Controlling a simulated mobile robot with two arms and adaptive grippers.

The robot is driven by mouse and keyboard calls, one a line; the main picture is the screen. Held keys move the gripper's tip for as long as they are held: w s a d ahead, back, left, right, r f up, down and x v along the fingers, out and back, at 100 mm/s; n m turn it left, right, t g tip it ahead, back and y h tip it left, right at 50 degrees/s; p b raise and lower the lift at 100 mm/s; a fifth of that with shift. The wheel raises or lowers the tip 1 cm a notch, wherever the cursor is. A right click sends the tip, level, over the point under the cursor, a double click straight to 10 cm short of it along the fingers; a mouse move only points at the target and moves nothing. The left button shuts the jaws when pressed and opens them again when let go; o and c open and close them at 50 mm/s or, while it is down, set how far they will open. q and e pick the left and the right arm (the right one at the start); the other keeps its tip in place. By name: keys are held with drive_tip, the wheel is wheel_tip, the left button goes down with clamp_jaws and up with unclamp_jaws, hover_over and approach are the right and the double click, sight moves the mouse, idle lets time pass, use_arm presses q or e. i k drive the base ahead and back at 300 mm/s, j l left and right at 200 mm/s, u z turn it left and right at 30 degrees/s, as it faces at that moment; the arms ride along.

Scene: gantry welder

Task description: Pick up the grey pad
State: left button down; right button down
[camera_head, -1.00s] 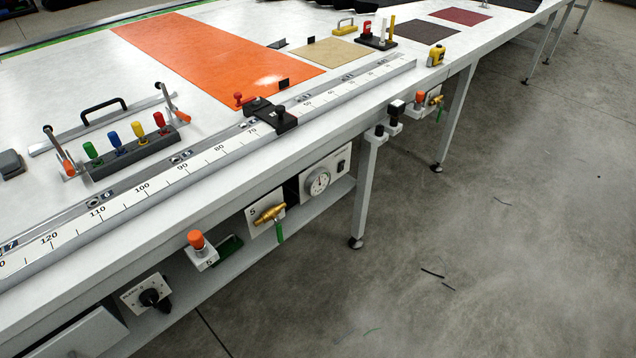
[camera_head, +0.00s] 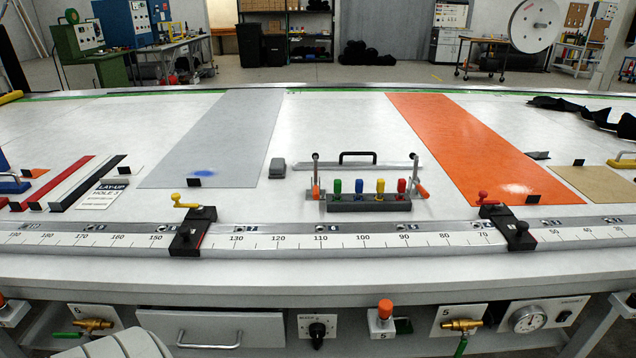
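A small dark grey block-like pad (camera_head: 277,168) lies flat on the white table, left of the black-handled bar. It sits just right of a large light grey sheet (camera_head: 226,135) with a blue smudge near its front edge. The small pad is clear on all sides and nothing covers it. Neither of my grippers is in view, so nothing is seen touching the pad.
A ruler rail (camera_head: 350,239) with black stops runs along the table's front. A rack of coloured handles (camera_head: 369,202) and a black-handled bar (camera_head: 371,163) stand right of the pad. An orange sheet (camera_head: 480,150) lies farther right. Bare table lies between the pad and the rail.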

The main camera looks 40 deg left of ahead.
sight(277, 169)
drive_tip(key=u, duration=1.65)
drive_tip(key=k+j+u, duration=0.15)
drive_tip(key=u, duration=0.15)
